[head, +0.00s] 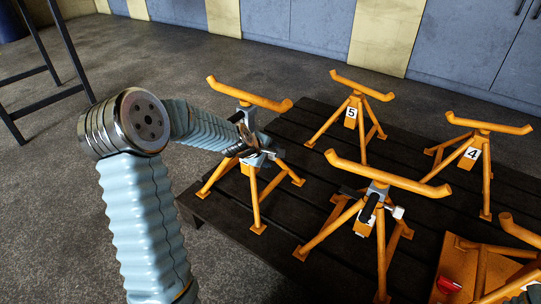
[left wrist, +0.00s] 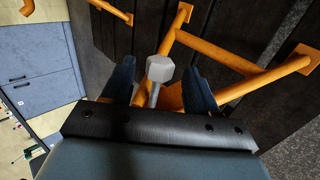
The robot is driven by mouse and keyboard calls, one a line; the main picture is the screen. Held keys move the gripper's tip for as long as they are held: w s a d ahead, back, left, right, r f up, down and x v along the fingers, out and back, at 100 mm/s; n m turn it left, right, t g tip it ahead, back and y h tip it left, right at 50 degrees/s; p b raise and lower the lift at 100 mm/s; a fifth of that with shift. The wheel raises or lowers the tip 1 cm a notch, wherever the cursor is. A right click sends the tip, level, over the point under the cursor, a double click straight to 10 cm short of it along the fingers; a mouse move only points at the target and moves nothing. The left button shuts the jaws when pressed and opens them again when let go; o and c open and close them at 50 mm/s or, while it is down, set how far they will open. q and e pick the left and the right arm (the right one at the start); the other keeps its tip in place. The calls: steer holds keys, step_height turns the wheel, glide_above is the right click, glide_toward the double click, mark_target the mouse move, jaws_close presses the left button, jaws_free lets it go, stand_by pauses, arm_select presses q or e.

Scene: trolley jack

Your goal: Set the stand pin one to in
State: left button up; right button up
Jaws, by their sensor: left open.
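The orange stand (head: 255,205) at the left of the dark pallet is the one at my left gripper; its number plate is hidden from me. My left gripper (head: 262,152) is at this stand's upper column, below its curved top bar. In the left wrist view a grey pin with a faceted head (left wrist: 158,72) lies between the two dark fingers of the left gripper (left wrist: 160,88). The fingers are open, with a gap visible on each side of the pin. How deep the pin sits in the stand is hidden. My right gripper is out of view.
Stands with plates 5 (head: 351,113) and 4 (head: 472,153) are farther back and right. A front-middle stand (head: 381,250) has a dark grip and pale pin end. Another stand (head: 480,270) is cut off at right, near a red piece (head: 449,286). A dark frame (head: 65,40) stands at left.

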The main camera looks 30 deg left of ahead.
arm_select(q)
steer(key=shift+w+f, duration=0.3)
